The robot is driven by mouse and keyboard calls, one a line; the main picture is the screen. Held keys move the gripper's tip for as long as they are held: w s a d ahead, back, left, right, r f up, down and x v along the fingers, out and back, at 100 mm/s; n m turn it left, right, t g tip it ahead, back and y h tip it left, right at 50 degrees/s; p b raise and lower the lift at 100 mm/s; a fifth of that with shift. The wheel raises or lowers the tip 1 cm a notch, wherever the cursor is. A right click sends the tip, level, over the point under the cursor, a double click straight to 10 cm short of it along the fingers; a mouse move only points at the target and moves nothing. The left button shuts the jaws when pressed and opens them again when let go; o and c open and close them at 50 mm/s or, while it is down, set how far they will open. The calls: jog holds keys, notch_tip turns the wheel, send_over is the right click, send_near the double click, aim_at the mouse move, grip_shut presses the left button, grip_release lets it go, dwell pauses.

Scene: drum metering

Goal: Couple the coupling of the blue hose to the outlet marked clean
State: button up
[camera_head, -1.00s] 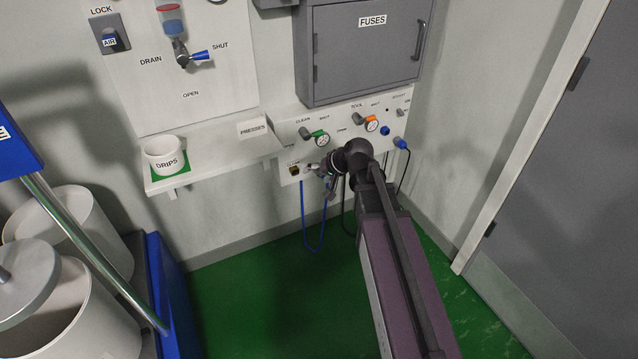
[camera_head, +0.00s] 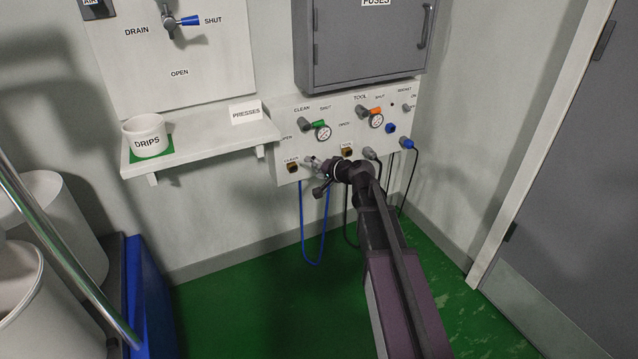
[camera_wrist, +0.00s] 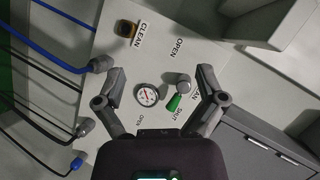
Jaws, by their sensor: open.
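The brass outlet marked clean (camera_head: 292,167) is at the panel's lower left; it also shows, bare, at the top of the wrist view (camera_wrist: 127,30). The blue hose (camera_head: 314,262) hangs in a loop below the panel. In the wrist view its grey coupling (camera_wrist: 100,64) sits close beside the outlet, just outside my left finger. My gripper (camera_wrist: 160,75) is open and empty, its fingers spread on either side of the gauge and green valve handle. In the head view my gripper (camera_head: 321,178) is in front of the panel's lower part, near the coupling, partly hiding the hose.
A second brass outlet marked tool (camera_head: 346,151) is to the right, with black hoses and a blue plug (camera_head: 408,143) beyond. A green-handled valve (camera_head: 305,124) and a gauge (camera_head: 323,131) are above. A shelf (camera_head: 200,143) juts out at left; a fuse box (camera_head: 365,45) hangs above.

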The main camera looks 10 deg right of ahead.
jog(key=w+d+f+m+t+h+b, duration=0.1)
jog(key=w+d+f+m+t+b, duration=0.2)
jog(key=f+b, duration=0.5)
jog(key=w+d+f+m+t+h+b, duration=0.1)
jog(key=w+d+f+m+t+b, duration=0.2)
jog(key=b, duration=1)
jog(key=w+d+f+m, duration=0.2)
jog(key=w+f, duration=0.3)
jog(key=shift+f+h+b, duration=0.15)
jog(key=shift+h+b, duration=0.15)
jog(key=shift+h, duration=0.1)
jog(key=shift+w, duration=0.15)
jog(key=shift+x, duration=4.4)
jog(key=shift+d, duration=0.1)
grip_shut()
jog(key=shift+s+d, duration=0.1)
jog(key=shift+s, duration=0.3)
